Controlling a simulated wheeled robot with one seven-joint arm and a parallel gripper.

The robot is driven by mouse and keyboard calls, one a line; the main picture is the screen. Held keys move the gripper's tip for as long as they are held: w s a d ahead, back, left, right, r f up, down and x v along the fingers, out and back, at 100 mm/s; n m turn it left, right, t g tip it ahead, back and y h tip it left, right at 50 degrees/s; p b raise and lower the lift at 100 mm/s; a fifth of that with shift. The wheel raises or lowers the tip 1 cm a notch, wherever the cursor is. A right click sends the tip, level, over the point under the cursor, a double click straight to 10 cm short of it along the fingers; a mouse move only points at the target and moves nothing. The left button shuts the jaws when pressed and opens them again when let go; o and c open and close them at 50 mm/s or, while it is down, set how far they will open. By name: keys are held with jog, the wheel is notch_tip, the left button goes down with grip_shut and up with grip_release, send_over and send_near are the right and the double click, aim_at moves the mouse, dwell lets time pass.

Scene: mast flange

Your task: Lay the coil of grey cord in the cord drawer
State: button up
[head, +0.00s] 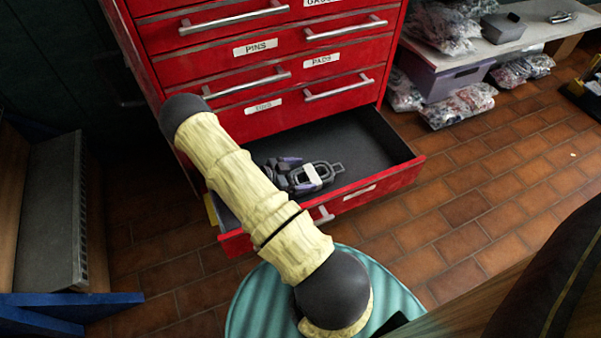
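The coil of grey cord (322,168) is a flat loop with a white band around its middle. It is inside the open bottom drawer (375,147) of the red cabinet, toward the front. My gripper (293,176), dark with purplish parts, is low in the drawer at the coil's left side. The fingers are small and partly hidden, so I cannot tell whether they grip the coil or are apart from it. My pale yellow arm covers the drawer's left part. The open drawer's own label is too small to read.
The drawers above are shut, with labels such as PINS (255,47) and PADS (321,60). A shelf with bagged goods (457,107) and a grey bin (450,78) stands at right. A grey panel with a blue edge (75,305) is at left. Brick-tiled floor right of the drawer is clear.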

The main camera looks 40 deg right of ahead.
jog(key=shift+o, duration=0.6)
jog(key=shift+a, duration=0.2)
jog(key=shift+r, duration=0.5)
jog(key=p+v, duration=0.5)
jog(key=v, duration=0.7)
jog(key=shift+p, duration=0.3)
